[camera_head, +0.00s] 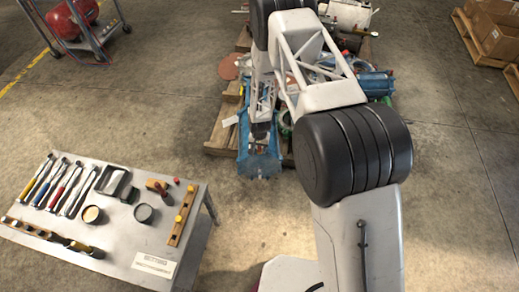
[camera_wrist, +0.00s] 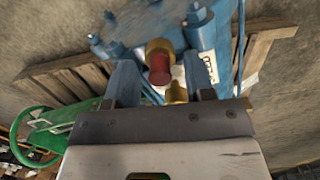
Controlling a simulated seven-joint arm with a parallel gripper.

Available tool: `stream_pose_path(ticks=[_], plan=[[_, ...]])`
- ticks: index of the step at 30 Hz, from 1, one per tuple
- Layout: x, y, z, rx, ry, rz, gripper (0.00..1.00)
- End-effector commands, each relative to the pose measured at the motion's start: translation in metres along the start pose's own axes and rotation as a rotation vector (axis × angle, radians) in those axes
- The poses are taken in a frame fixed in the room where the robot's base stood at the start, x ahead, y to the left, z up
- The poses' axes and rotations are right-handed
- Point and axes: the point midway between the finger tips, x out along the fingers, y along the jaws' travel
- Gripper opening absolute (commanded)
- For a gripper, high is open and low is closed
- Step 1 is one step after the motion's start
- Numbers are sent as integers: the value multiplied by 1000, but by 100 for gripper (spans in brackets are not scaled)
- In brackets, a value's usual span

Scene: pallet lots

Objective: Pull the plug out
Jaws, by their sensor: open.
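In the wrist view a dark red plug (camera_wrist: 159,70) with a brass-coloured collar (camera_wrist: 158,47) sticks out from a blue cast body (camera_wrist: 205,32). I take this red piece to be the plug. My gripper (camera_wrist: 160,77) is open, with one blue-grey finger to the left of the plug and one to the right. The plug shows between the fingers, with visible gaps on both sides; depth is hard to judge. A second brass fitting (camera_wrist: 176,94) lies just below it, partly hidden by the gripper body. In the head view my arm hides the plug.
The blue body rests on a wooden pallet (camera_head: 219,136) crowded with parts, including a blue cylinder (camera_head: 375,83). A green part (camera_wrist: 62,128) lies at left in the wrist view. A tool table (camera_head: 150,235) stands front left. Cardboard boxes (camera_head: 497,35) are far right. Floor between is clear.

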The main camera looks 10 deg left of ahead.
Motion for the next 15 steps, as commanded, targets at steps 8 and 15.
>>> stream_pose_path(ticks=[8,15], plan=[[0,0,0,0,0,0,49],[0,0,0,0,0,0,41]])
